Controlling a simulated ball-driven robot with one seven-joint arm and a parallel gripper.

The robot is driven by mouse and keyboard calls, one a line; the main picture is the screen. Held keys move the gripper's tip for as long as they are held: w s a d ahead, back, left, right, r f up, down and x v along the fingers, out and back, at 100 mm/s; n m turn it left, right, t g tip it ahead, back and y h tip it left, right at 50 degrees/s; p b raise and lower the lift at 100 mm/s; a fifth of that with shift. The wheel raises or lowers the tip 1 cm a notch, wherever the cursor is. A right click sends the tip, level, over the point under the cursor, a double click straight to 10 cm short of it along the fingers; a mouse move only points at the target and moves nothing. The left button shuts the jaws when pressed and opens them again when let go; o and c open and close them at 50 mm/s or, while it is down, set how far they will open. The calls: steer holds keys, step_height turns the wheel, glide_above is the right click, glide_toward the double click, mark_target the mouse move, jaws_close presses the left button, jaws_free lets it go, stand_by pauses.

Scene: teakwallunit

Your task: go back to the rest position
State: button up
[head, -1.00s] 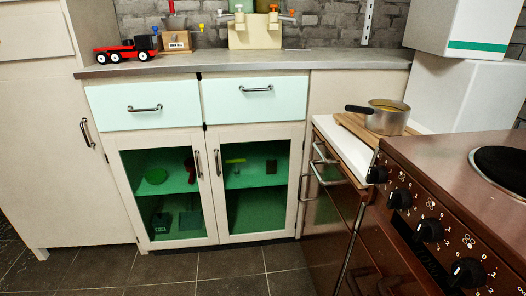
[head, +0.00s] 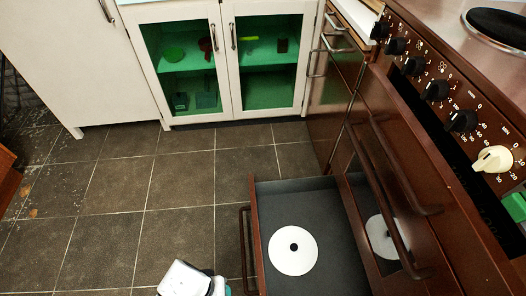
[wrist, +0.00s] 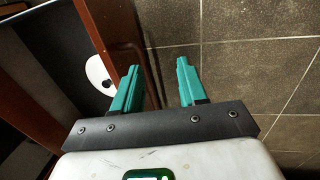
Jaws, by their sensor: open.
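My gripper (wrist: 156,88) shows in the wrist view with its two teal fingers apart and nothing between them. It is close to the rim and handle of the pulled-out drawer, with floor tiles beyond. The drawer (head: 338,215) under the brown stove stands open. A white disc (head: 293,251) with a dark centre lies on its grey bottom, and part of it also shows in the wrist view (wrist: 98,72).
The brown stove (head: 450,170) with its knobs and handles stands along the right. A white cabinet (head: 229,75) with green-lit glass doors stands at the back, its doors shut. The tiled floor (head: 178,180) left of the drawer is clear. A brown edge (head: 8,175) shows at far left.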

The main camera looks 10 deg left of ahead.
steer(key=w+d+r+m+g+y, duration=0.1)
steer(key=w+d+r, duration=0.1)
steer(key=d, duration=0.9)
steer(key=w+d+r+m+y, duration=0.1)
steer(key=w+d+r, duration=0.15)
steer(key=d, duration=0.85)
steer(key=s+d+r+m, duration=0.1)
steer(key=s+d+r, duration=0.2)
steer(key=d, duration=0.4)
steer(key=s+d+r+t, duration=0.1)
steer(key=s+d+r, duration=0.2)
steer(key=d, duration=0.4)
steer(key=s+d+r+m, duration=0.1)
steer(key=s+d+r, duration=0.2)
steer(key=d, duration=0.4)
step_height(320, 180, up, 32)
steer(key=p, duration=3.1)
steer(key=shift+f, duration=0.25)
